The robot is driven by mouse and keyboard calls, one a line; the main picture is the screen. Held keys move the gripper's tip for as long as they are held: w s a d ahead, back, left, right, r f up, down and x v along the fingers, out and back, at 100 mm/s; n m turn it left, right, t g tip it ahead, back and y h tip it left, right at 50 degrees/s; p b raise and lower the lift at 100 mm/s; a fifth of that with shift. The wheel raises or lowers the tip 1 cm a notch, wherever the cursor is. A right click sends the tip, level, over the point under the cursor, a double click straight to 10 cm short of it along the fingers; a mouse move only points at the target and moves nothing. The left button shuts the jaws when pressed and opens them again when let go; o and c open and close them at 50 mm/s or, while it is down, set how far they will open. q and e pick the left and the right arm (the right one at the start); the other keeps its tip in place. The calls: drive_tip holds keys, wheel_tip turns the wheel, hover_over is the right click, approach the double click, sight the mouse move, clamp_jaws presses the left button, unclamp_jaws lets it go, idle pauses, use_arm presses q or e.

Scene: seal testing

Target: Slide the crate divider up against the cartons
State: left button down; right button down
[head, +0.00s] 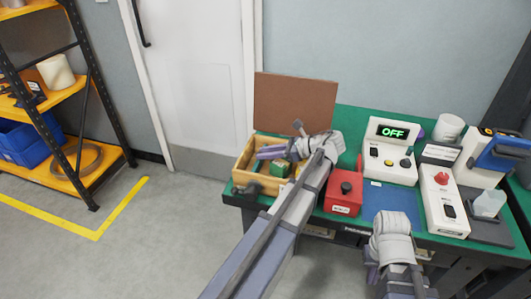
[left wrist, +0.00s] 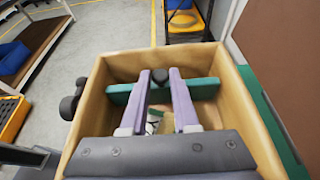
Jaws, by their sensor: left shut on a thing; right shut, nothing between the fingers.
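The wooden crate (head: 243,170) stands at the left end of the green table; the left wrist view looks down into it (left wrist: 262,120). The green crate divider (left wrist: 203,87) spans the crate crosswise. My left gripper (left wrist: 160,77) is inside the crate, its purple fingers shut on the divider around a dark knob at its middle. In the head view my left gripper (head: 264,153) is over the crate. My right gripper (head: 372,270) is shut and empty at the table's front.
A brown board (head: 293,103) stands behind the crate. A red box (head: 344,193), a white device reading OFF (head: 391,150) and a white unit with a red button (head: 444,200) stand to the right. A dark fitting (left wrist: 72,100) lies outside the crate wall.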

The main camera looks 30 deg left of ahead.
use_arm(q)
drive_tip(key=shift+d, duration=0.4)
drive_tip(key=shift+a, duration=0.2)
drive_tip(key=c, duration=0.7)
unclamp_jaws()
drive_tip(key=shift+d, duration=0.1)
use_arm(e)
drive_tip(key=shift+w+d, duration=0.1)
drive_tip(key=shift+d, duration=0.2)
use_arm(q)
drive_tip(key=p+v, duration=0.2)
drive_tip(key=v, duration=0.4)
drive_tip(key=shift+w+d+r+p, duration=0.15)
drive_tip(key=shift+d+p, duration=0.1)
drive_tip(key=shift+p, duration=0.1)
drive_tip(key=shift+w+d+r, duration=0.1)
drive_tip(key=shift+d, duration=0.45)
use_arm(e)
drive_tip(key=shift+r, duration=1.5)
